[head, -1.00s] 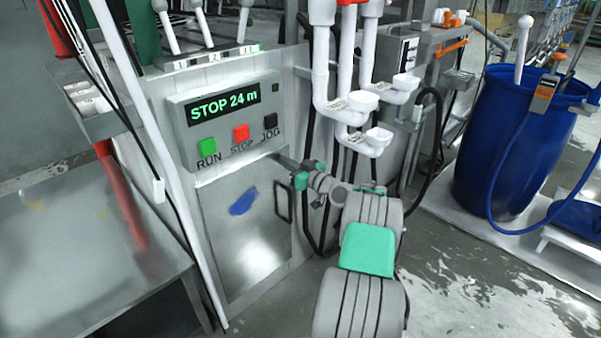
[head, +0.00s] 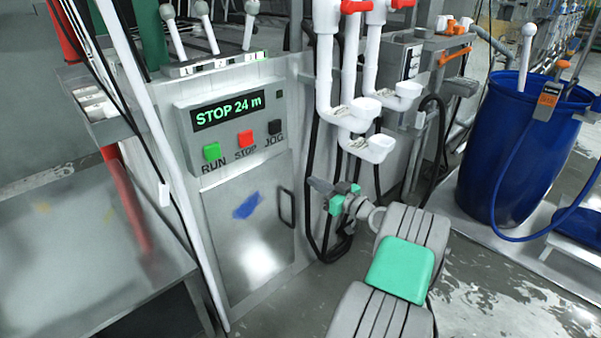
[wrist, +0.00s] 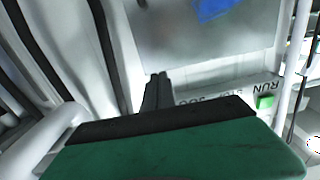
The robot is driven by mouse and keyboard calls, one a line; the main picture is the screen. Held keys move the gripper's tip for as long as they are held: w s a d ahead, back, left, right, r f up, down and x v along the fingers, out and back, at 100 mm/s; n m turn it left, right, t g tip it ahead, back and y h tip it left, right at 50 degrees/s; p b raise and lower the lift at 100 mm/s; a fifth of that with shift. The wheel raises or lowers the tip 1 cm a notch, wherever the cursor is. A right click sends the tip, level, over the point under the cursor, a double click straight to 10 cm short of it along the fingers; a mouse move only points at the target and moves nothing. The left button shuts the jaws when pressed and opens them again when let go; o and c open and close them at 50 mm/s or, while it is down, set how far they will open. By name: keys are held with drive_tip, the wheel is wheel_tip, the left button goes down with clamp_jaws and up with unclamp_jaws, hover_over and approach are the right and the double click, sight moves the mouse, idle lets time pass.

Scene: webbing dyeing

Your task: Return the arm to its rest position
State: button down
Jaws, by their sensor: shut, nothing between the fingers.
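My gripper (head: 318,186) is in the middle of the head view, at the end of my grey and green arm. Its fingers are shut with nothing between them, in free air in front of the machine, right of the cabinet door handle. In the wrist view the closed fingers (wrist: 157,92) point toward the panel, which appears upside down. The control panel (head: 228,122) reads "STOP 24 m" above a green RUN button (head: 212,152), a red STOP button (head: 245,138) and a black JOG button (head: 275,127). The RUN button also shows in the wrist view (wrist: 265,102).
White pipes with cups (head: 368,148) hang just above my gripper. A cabinet door (head: 240,240) with a blue mark is left of it. A blue barrel (head: 510,150) stands at right, and a metal table (head: 80,250) at left. Wet open floor (head: 480,290) lies at lower right.

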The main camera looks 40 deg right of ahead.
drive_tip(key=w+a+r+n+g+y+p, duration=0.1)
drive_tip(key=a+r+g+p, duration=0.2)
drive_tip(key=a+r+p, duration=0.45)
drive_tip(key=a+r+g+p, duration=0.3)
drive_tip(key=a+r, duration=0.1)
drive_tip(key=a, duration=0.6)
drive_tip(key=w+a+r+n+g+y+p, duration=0.1)
drive_tip(key=a+r+g+p, duration=0.2)
drive_tip(key=a+r+p, duration=0.4)
drive_tip(key=s+a+r+m+g+h+p, duration=0.1)
drive_tip(key=s+a+r+g+h+p, duration=0.15)
drive_tip(key=s+a+r+p, duration=0.55)
drive_tip(key=s+a+r+m+g+h+p, duration=0.1)
drive_tip(key=s+a+p, duration=0.1)
drive_tip(key=s, duration=0.6)
drive_tip(key=s+a+r+m+g+h+p, duration=0.1)
drive_tip(key=s+a+g, duration=0.1)
drive_tip(key=s, duration=0.6)
drive_tip(key=shift+a+r+m+p, duration=0.2)
drive_tip(key=shift+m+p, duration=0.1)
drive_tip(key=shift+p, duration=0.1)
